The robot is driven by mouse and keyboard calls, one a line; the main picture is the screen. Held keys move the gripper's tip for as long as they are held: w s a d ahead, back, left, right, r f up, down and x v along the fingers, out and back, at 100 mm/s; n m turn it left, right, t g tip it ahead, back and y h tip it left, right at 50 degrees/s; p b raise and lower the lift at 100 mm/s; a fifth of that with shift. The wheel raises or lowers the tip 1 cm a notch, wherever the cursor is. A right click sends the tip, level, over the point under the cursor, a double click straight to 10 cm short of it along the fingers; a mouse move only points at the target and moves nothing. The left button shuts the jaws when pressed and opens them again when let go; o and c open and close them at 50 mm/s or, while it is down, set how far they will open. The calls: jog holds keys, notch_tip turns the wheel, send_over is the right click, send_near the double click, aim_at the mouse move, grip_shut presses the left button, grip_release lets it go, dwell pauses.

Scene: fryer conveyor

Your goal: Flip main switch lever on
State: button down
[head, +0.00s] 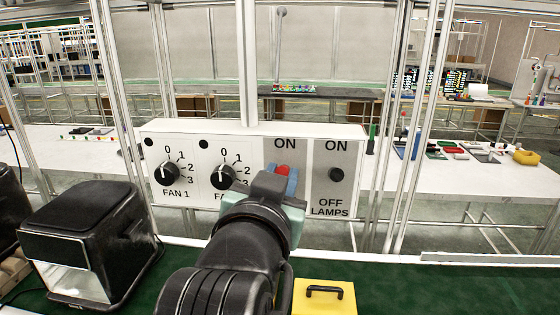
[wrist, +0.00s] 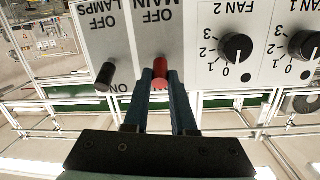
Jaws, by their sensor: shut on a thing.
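The main switch lever (head: 283,169) is red and sits on the grey panel below an ON label. It also shows in the wrist view (wrist: 160,72), which is upside down, beside the OFF MAIN label. Its red end points towards the panel's ON side. My gripper (head: 279,183) is at the panel front, its two blue fingers on either side of the lever. In the wrist view my gripper (wrist: 160,88) is shut on the lever. My gripper hides the lower part of the main switch panel in the head view.
The black lamps lever (head: 336,174) is close on the right. The FAN 1 knob (head: 166,174) and FAN 2 knob (head: 223,177) are on the left. A black machine (head: 90,240) stands at lower left, and a yellow box (head: 325,298) lies below. Metal posts (head: 415,130) rise around the panel.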

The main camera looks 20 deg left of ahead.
jog(key=shift+r+p, duration=0.3)
jog(key=shift+r, duration=0.05)
jog(key=shift+f, duration=0.2)
jog(key=c, duration=0.7)
grip_release()
jog(key=shift+w, duration=0.1)
jog(key=shift+c, duration=0.2)
jog(key=shift+g, duration=0.3)
